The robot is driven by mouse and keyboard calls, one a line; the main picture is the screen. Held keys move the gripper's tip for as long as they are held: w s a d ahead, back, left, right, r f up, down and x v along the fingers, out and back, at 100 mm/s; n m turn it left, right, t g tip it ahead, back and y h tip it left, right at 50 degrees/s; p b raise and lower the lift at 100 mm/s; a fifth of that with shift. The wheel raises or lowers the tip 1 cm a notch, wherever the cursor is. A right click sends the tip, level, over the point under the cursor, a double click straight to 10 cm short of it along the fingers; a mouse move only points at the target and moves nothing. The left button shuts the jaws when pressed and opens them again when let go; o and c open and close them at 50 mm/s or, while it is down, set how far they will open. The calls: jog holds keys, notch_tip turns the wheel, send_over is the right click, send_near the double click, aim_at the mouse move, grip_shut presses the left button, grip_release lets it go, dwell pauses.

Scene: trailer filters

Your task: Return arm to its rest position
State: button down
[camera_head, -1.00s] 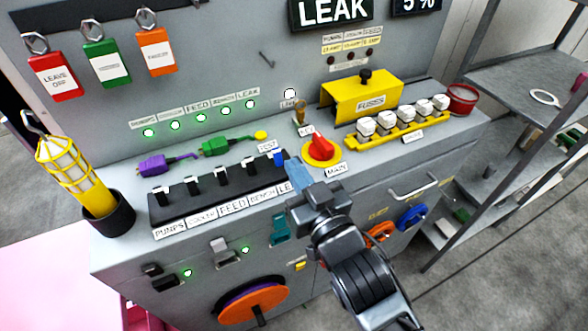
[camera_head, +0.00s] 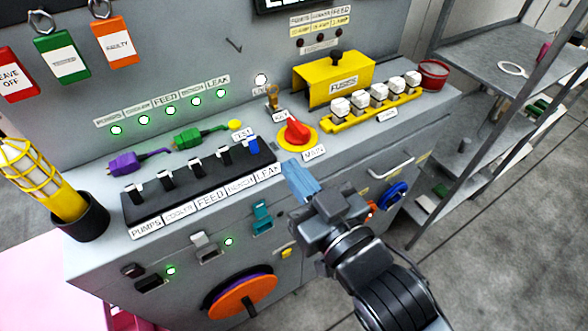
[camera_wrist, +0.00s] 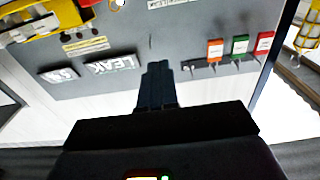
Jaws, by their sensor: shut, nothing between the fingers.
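My gripper (camera_head: 299,181) is in the head view, in front of the grey control panel (camera_head: 330,170), near the label strip and the red rotary switch (camera_head: 297,131). Its blue-grey fingers are together with nothing between them. In the wrist view, the shut fingers (camera_wrist: 156,85) stand in the middle, and the panel appears upside down behind them. The arm reaches in from the lower right of the head view. Part of the panel's front is hidden behind my gripper and arm.
A black switch strip (camera_head: 200,180), a yellow fuse cover (camera_head: 334,80) and white fuses (camera_head: 376,93) are on the panel's top. A yellow caged lamp (camera_head: 38,175) stands at left. A metal shelf (camera_head: 490,70) stands at right. Open floor (camera_head: 490,250) lies at lower right.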

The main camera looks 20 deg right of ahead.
jog(key=s+d+f+m+g+h, duration=0.1)
jog(key=s+d, duration=0.3)
jog(key=s, duration=0.6)
jog(key=s+d+f+m+g+h, duration=0.1)
jog(key=s+d, duration=0.3)
jog(key=s, duration=0.6)
jog(key=s+d+f+m+g+h, duration=0.1)
jog(key=s+d, duration=0.3)
jog(key=s, duration=0.6)
jog(key=shift+s+h, duration=0.3)
jog(key=shift+h, duration=0.6)
jog(key=shift+d, duration=0.1)
